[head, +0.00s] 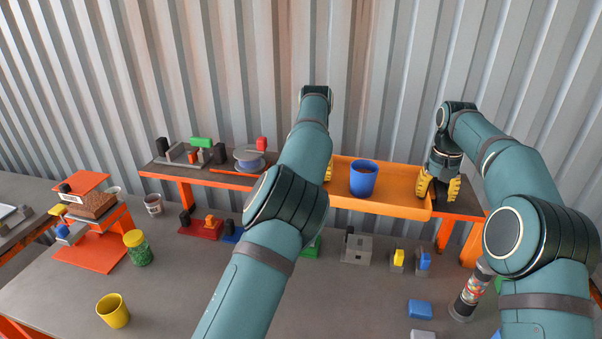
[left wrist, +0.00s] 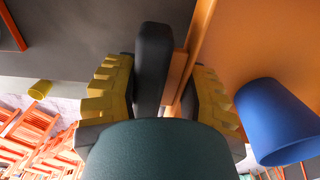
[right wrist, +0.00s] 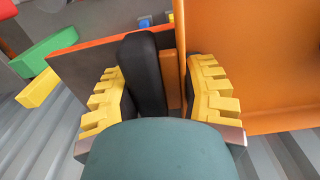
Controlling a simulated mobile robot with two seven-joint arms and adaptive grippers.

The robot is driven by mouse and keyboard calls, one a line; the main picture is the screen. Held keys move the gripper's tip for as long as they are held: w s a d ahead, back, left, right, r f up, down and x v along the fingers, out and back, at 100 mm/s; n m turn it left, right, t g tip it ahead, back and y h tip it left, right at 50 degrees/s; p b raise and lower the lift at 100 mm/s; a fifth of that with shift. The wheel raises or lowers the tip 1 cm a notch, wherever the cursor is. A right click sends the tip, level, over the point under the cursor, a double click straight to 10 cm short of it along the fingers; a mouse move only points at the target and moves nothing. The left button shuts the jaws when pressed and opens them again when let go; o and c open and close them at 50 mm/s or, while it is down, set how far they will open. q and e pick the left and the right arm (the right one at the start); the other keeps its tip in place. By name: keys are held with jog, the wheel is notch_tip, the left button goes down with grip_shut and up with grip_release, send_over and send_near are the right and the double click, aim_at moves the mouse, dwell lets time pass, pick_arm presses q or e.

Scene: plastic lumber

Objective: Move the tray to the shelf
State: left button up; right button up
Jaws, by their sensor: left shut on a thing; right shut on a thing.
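The orange tray (head: 400,184) is at shelf height in the right half of the head view, with a blue cup (head: 363,178) standing in it. My right gripper (head: 438,190) is shut on the tray's right end; the right wrist view shows its yellow fingers either side of a black handle (right wrist: 143,75) on the tray wall. My left gripper (head: 329,170) is mostly hidden behind my left arm; the left wrist view shows it shut on the other black handle (left wrist: 153,70). The blue cup also shows there (left wrist: 280,120). The shelf (head: 215,173) is a raised grey board with orange edges.
On the shelf's left stand a spool (head: 249,158), black, red and green blocks. A corrugated wall stands behind.

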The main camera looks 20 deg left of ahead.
pick_arm(q)
jog(key=shift+a+f, duration=0.4)
jog(key=shift+f, duration=0.05)
pick_arm(e)
jog(key=shift+d+f, duration=0.45)
pick_arm(q)
jog(key=o, duration=0.9)
jog(key=shift+f, duration=0.2)
jog(key=shift+c, duration=0.2)
pick_arm(e)
jog(key=o, duration=0.9)
jog(key=shift+f, duration=0.2)
jog(key=shift+c, duration=0.2)
pick_arm(q)
jog(key=o, duration=0.4)
pick_arm(e)
jog(key=o, duration=0.4)
pick_arm(q)
jog(key=shift+d, duration=0.2)
pick_arm(e)
jog(key=shift+a, duration=0.2)
pick_arm(q)
jog(key=shift+d, duration=0.1)
pick_arm(e)
jog(key=shift+a, duration=0.1)
jog(key=shift+r, duration=0.1)
pick_arm(q)
jog(key=shift+r, duration=0.1)
pick_arm(e)
jog(key=shift+r, duration=3.65)
